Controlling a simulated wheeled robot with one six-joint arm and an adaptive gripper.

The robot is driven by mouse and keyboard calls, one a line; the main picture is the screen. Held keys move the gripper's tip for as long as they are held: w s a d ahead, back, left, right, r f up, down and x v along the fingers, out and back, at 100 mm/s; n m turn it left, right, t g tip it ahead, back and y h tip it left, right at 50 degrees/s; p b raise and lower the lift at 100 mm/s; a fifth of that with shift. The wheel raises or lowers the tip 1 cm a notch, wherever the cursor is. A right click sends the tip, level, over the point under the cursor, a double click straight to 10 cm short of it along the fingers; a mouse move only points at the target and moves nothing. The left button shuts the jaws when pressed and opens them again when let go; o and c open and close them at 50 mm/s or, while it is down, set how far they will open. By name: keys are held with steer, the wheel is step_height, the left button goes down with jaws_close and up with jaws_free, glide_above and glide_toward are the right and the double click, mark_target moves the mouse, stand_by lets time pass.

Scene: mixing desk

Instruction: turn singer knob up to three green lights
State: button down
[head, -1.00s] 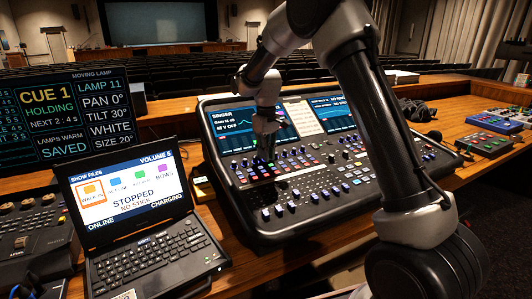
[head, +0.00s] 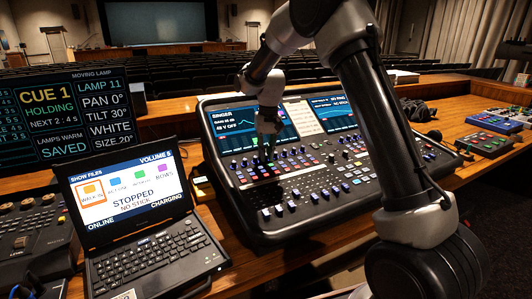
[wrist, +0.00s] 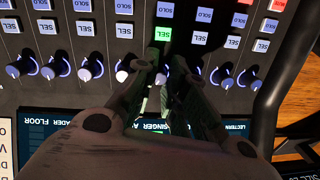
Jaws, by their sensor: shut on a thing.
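The mixing desk (head: 330,185) stands angled on the wooden counter, with a row of knobs under its screens. In the head view my gripper (head: 268,157) points down at this row, below the left screen headed SINGER (head: 237,122). In the wrist view, where the desk is upside down, my gripper (wrist: 164,68) is shut around the singer knob (wrist: 161,78), mostly hidden between the fingers. The strip beside it reads SINGER. A green-lit SEL button (wrist: 160,34) is in line with this knob. I cannot make out how many green lights show.
Neighbouring knobs (wrist: 88,71) sit close on both sides. A laptop (head: 140,225) stands left of the desk, with a lamp screen (head: 65,115) behind it. Small coloured boxes (head: 495,122) lie at the right.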

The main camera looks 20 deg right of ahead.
steer(key=shift+m, duration=0.4)
steer(key=c, duration=1.7)
jaws_free()
steer(key=shift+r, duration=0.1)
steer(key=r, duration=1.1)
steer(key=shift+d+r, duration=0.35)
steer(key=shift+r, duration=0.05)
